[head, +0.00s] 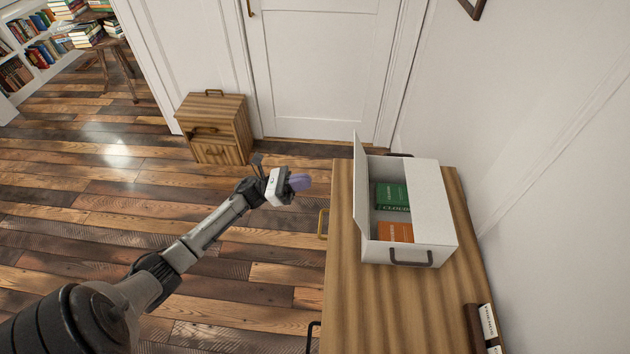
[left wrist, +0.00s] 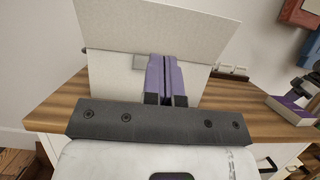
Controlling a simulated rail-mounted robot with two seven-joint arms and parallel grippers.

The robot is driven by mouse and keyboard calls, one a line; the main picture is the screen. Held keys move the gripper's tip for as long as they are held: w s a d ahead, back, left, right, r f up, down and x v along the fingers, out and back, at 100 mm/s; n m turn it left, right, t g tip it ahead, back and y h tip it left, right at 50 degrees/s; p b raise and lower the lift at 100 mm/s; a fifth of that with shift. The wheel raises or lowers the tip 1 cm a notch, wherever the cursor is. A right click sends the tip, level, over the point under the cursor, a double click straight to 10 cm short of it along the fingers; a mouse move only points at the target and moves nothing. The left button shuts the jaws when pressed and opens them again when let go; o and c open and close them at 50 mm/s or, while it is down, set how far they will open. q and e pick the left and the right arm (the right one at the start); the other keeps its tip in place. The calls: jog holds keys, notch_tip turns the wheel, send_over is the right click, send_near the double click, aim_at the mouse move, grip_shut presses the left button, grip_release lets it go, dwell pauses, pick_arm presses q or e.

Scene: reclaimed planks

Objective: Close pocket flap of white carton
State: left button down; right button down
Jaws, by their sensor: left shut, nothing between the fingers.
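The white carton (head: 433,205) sits on a wooden cabinet top, open upward. Its pocket flap (head: 361,185) stands up along the left side. A green book (head: 392,195) and an orange book (head: 394,232) lie inside. My left gripper (head: 304,182) has purple fingers, shut and empty, left of the flap and apart from it in the head view. In the left wrist view the shut fingers (left wrist: 165,62) point at the carton's side (left wrist: 115,78), with the raised flap (left wrist: 180,25) above. Contact cannot be told there. My right gripper is not in view.
The wooden cabinet top (head: 365,300) is clear in front of the carton. A brown holder with white-spined books (head: 489,325) stands at its near right. A wall rises close on the right. A small wooden cabinet (head: 215,128) stands on the plank floor by the door.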

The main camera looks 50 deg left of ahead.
aim_at(361, 181)
pick_arm(q)
jog(key=x, duration=1.1)
jog(key=shift+w+d+r+p, duration=0.2)
jog(key=shift+d+p, duration=0.1)
jog(key=shift+p, duration=0.1)
